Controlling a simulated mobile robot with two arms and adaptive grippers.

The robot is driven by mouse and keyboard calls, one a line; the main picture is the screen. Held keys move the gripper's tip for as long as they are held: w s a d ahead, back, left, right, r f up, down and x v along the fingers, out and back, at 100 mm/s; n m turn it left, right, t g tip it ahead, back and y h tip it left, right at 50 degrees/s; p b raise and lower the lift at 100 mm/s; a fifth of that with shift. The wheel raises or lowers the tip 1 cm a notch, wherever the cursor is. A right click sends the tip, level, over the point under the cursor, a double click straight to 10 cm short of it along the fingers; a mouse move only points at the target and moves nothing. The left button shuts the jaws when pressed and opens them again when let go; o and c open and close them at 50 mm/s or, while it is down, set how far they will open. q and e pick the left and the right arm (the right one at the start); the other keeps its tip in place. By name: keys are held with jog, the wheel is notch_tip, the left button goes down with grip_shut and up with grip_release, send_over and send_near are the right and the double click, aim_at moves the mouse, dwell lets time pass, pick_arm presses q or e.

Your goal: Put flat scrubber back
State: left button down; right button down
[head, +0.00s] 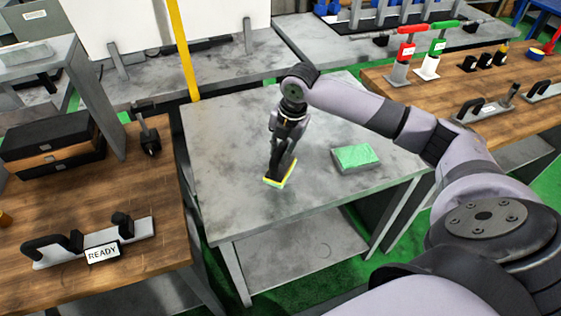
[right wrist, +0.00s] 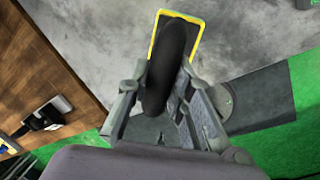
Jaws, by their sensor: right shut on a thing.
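The flat scrubber (head: 273,182) has a dark plate with a yellow edge and a black handle. It is at the middle of the grey metal table (head: 225,195), on or just above its surface; I cannot tell which. My right gripper (head: 278,152) comes down from above and is shut on the scrubber's handle. In the right wrist view the black handle (right wrist: 174,60) runs between the fingers, and the yellow-edged plate (right wrist: 203,33) extends past them. My left gripper is not in view.
A green-topped grey block (head: 355,156) lies to the right on the table. A rack with black supports and a READY sign (head: 102,252) is on the left wooden bench. The right wooden bench (head: 500,125) holds red and green handled tools (head: 430,55). A yellow post (head: 183,50) stands behind.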

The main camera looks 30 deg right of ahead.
aim_at(288, 168)
notch_tip(288, 168, down, 6)
jog(key=shift+r+p, duration=0.1)
jog(key=shift+p, duration=0.3)
jog(key=c, duration=1.4)
grip_release()
jog(key=shift+c, duration=0.2)
jog(key=shift+r, duration=0.15)
notch_tip(288, 168, up, 12)
jog(key=s+d+b, duration=0.1)
jog(key=s, duration=0.1)
jog(key=shift+f+b, duration=0.2)
jog(key=shift+b, duration=0.15)
jog(key=shift+d, duration=0.1)
